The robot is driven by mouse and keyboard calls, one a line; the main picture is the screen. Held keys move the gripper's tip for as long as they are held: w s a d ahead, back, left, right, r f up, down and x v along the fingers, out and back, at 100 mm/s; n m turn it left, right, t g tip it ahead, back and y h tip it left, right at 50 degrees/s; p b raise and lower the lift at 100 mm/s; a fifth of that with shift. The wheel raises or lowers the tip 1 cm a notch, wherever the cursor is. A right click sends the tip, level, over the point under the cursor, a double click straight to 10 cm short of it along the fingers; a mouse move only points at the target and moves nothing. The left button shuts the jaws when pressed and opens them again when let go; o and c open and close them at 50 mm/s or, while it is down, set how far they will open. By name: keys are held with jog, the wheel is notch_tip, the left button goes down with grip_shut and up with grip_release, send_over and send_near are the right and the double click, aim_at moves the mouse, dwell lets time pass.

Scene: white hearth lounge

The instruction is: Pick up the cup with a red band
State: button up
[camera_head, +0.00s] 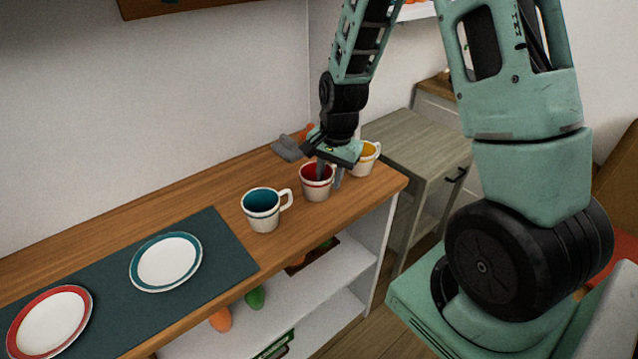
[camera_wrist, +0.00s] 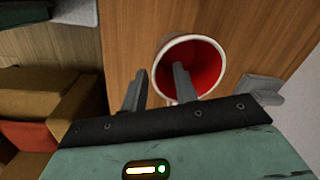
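The cup with a red band (camera_head: 316,188) stands upright on the wooden counter, white outside and red inside. In the wrist view, its rim and red interior (camera_wrist: 208,62) show just beyond my fingers. My gripper (camera_head: 329,178) points down at this cup. In the wrist view, my gripper (camera_wrist: 158,78) is open. One finger overlaps the cup's opening and the other is outside its wall, so the rim lies between them. I cannot tell whether either finger touches the cup. Its handle is hidden or hard to make out.
A teal-banded cup (camera_head: 262,212) stands to the left and a yellow cup (camera_head: 362,160) close behind to the right. A grey object (camera_head: 287,148) lies near the wall. Teal-rimmed (camera_head: 166,262) and red-rimmed (camera_head: 50,322) plates lie on a dark mat (camera_head: 226,240). The counter (camera_head: 376,193) ends at right.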

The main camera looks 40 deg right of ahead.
aim_at(328, 195)
jog(key=shift+w+d+f, duration=0.1)
jog(key=shift+f, duration=1.75)
grip_shut()
notch_tip(328, 195, up, 10)
jog(key=shift+r, duration=0.1)
